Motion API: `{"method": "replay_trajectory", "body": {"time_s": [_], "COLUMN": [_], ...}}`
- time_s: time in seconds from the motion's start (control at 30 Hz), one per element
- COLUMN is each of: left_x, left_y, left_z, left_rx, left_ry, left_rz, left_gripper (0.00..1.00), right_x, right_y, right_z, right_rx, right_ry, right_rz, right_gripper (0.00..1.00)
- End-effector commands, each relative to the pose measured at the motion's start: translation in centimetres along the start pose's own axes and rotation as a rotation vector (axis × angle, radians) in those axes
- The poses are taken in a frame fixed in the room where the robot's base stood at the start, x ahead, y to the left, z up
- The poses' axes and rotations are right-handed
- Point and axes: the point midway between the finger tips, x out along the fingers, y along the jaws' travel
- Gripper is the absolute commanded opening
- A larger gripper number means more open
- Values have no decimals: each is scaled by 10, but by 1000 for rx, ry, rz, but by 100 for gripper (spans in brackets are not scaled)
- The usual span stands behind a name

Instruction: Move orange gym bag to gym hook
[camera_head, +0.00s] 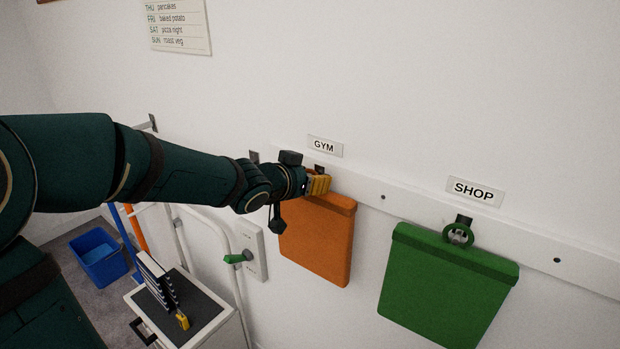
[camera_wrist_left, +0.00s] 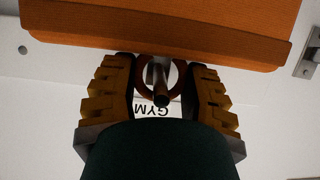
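The orange gym bag (camera_head: 318,238) hangs upright against the wall below the GYM label (camera_head: 325,146). In the left wrist view, which is upside down, the bag (camera_wrist_left: 170,35) fills the top, with its ring (camera_wrist_left: 176,80) below. My left gripper (camera_head: 318,184) is at the bag's top edge. Its two yellow fingers (camera_wrist_left: 160,92) lie against opposite sides of the ring. The grey gym hook (camera_wrist_left: 160,85) shows within the ring, its dark round tip towards the camera; the ring appears to be around it. In the head view my gripper mostly hides the ring and hook. My right gripper is not in view.
A green bag (camera_head: 448,285) hangs by its ring under the SHOP label (camera_head: 476,190). A white rail (camera_head: 410,204) runs along the wall. A wall plate with a green lever (camera_head: 240,257), a small cart (camera_head: 205,308) with upright items, and a blue bin (camera_head: 98,258) stand lower left.

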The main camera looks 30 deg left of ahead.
Motion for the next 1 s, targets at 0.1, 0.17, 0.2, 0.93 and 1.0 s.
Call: {"method": "replay_trajectory", "body": {"time_s": [0.1, 0.17, 0.2, 0.93, 1.0], "left_x": [0, 0, 0, -60, -69], "left_y": [0, 0, 0, 1, 1], "left_z": [0, 0, 0, -2, -1], "left_rx": [0, 0, 0, 4, 3], "left_ry": [1, 1, 1, 4, 3], "left_rz": [0, 0, 0, 2, 2], "left_gripper": [78, 78, 78, 78, 78], "right_x": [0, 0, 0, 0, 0], "right_y": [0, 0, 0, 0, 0], "right_z": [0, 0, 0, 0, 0], "right_rx": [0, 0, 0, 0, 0], "right_ry": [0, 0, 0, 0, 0], "right_rz": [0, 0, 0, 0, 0], "right_gripper": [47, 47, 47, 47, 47]}}
